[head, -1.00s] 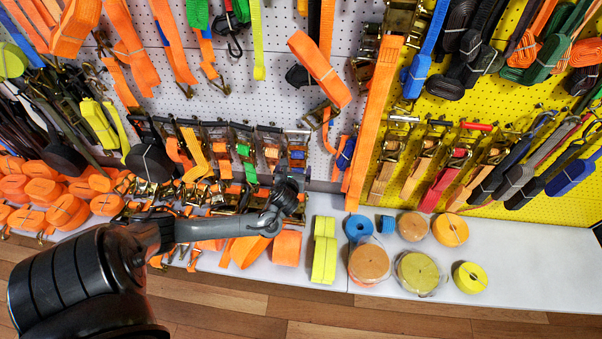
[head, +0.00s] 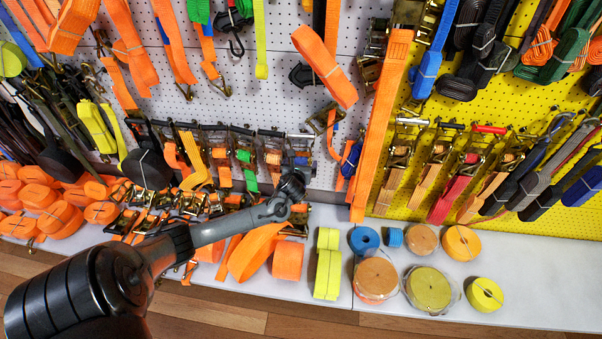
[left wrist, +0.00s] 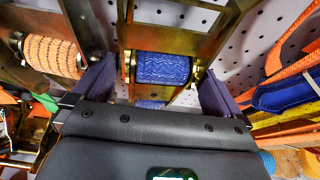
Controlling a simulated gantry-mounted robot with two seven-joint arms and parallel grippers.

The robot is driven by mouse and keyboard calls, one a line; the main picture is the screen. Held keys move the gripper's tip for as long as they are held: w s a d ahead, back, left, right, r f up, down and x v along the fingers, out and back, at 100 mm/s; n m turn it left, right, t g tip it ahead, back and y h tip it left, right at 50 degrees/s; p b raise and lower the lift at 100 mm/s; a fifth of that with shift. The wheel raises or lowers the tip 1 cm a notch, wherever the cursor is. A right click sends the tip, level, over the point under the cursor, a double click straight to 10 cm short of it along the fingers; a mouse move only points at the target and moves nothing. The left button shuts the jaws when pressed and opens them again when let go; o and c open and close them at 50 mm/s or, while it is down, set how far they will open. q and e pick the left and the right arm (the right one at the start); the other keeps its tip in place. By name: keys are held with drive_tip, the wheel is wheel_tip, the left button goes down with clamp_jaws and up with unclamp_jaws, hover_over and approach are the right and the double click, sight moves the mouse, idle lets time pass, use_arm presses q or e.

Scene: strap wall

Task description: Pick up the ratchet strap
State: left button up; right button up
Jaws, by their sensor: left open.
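A ratchet strap with a blue webbing spool and brass-coloured metal frame (left wrist: 163,68) hangs at the right end of a row of ratchets on the white pegboard. In the head view its blue spool (head: 300,161) shows just above my left gripper (head: 294,182). In the left wrist view, my left gripper (left wrist: 155,88) is open, with one dark finger on each side of the blue spool. I cannot tell whether the fingers touch the metal frame. My right gripper is not in view.
A ratchet with an orange spool (left wrist: 54,55) hangs close on the left. Orange and blue straps (left wrist: 290,90) hang close on the right. Below, a white shelf (head: 400,313) holds a yellow strap bundle (head: 328,265), orange rolls and round coils.

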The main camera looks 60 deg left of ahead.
use_arm(q)
drive_tip(key=shift+b+x, duration=0.35)
drive_tip(key=shift+x, duration=0.7)
drive_tip(key=shift+d, duration=0.1)
drive_tip(key=c, duration=1.6)
drive_tip(key=shift+r, duration=0.2)
drive_tip(key=shift+c, duration=0.7)
